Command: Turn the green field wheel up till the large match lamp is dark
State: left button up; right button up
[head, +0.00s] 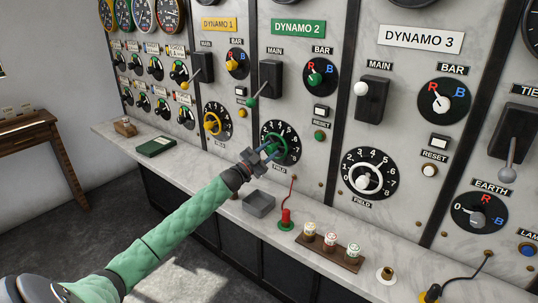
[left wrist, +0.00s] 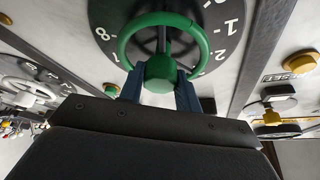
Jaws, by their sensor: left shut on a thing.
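The green field wheel (head: 294,140) sits on its black numbered dial on the DYNAMO 2 panel. My left gripper (head: 268,150) reaches it from the lower left. In the left wrist view its two blue fingers (left wrist: 160,88) are closed on both sides of the wheel's green handle knob (left wrist: 160,70). The wheel's green ring (left wrist: 166,20) shows behind the knob, with the digit 8 on its left and 1 and 2 on its right. The gripper hides part of the dial in the head view. I cannot make out a large match lamp. My right gripper is not in view.
The yellow DYNAMO 1 wheel (head: 211,124) and white DYNAMO 3 wheel (head: 365,181) flank the dial. The DYNAMO 2 main lever (head: 263,85) stands above left. On the ledge are a grey tray (head: 259,203), a red plug (head: 286,218) and a wooden block with several caps (head: 330,252).

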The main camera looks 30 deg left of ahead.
pick_arm(q)
jog(key=shift+m+g+h+b, duration=0.35)
jog(key=shift+m+g+h, duration=0.2)
jog(key=shift+m, duration=0.95)
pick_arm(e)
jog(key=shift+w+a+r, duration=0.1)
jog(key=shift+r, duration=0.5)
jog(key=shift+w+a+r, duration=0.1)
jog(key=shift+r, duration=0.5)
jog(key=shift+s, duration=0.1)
pick_arm(q)
jog(key=o, duration=1)
jog(key=shift+c, duration=0.2)
jog(key=shift+s+a+f, duration=0.1)
jog(key=shift+s, duration=0.1)
jog(key=b+v, duration=0.3)
jog(key=v, duration=0.4)
jog(key=shift+s, duration=0.2)
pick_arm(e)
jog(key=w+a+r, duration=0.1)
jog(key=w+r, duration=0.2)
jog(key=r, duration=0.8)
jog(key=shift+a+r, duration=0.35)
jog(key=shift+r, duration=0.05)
